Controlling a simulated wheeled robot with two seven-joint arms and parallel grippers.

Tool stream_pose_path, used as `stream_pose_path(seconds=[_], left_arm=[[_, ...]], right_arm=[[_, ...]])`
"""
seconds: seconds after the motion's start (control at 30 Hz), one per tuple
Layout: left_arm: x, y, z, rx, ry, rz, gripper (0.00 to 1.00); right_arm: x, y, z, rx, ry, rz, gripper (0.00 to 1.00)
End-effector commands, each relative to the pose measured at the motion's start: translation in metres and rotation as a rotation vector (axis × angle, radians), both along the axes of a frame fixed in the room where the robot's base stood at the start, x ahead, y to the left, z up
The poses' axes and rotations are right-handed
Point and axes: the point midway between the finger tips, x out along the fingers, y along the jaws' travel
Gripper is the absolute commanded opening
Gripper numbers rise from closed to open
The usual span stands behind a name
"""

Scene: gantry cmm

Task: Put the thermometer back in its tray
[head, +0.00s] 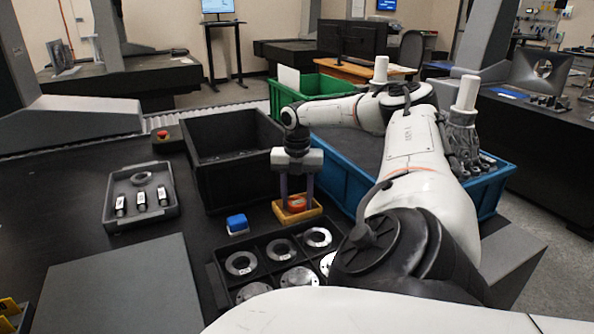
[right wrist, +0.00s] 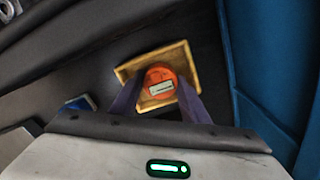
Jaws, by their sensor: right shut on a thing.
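The thermometer is a round orange device (head: 297,203) with a pale label or display, seen from above in the right wrist view (right wrist: 160,78). Its small yellow tray (head: 286,216) lies on the dark table, and the tray also shows around it in the right wrist view (right wrist: 183,53). My right gripper (head: 297,200) points down, with its two purple fingers shut on the thermometer's sides. The thermometer is within the tray's outline; I cannot tell whether it touches the tray's floor. My left gripper is not in view.
A black bin (head: 232,172) stands behind left of the tray, and a blue bin (head: 338,180) to its right. A blue block (head: 237,222) lies to the left. A black rack of metal rings (head: 262,258) is in front. A grey tray (head: 112,202) stands further left.

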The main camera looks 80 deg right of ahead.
Motion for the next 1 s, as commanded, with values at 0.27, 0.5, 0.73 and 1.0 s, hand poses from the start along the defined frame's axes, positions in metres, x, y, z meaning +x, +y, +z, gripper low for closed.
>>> stream_pose_path(seconds=[0.27,0.5,0.73,1.0], left_arm=[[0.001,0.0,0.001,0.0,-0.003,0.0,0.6],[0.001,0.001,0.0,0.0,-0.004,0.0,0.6],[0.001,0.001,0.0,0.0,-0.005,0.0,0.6],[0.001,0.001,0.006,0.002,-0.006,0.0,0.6]], right_arm=[[0.0,0.0,-0.006,-0.001,0.0,0.0,0.17],[0.0,0.0,-0.008,0.0,0.0,0.001,0.6],[0.0,0.0,-0.008,0.0,0.0,0.001,0.6],[0.0,-0.001,0.017,-0.002,-0.003,0.0,0.6]])
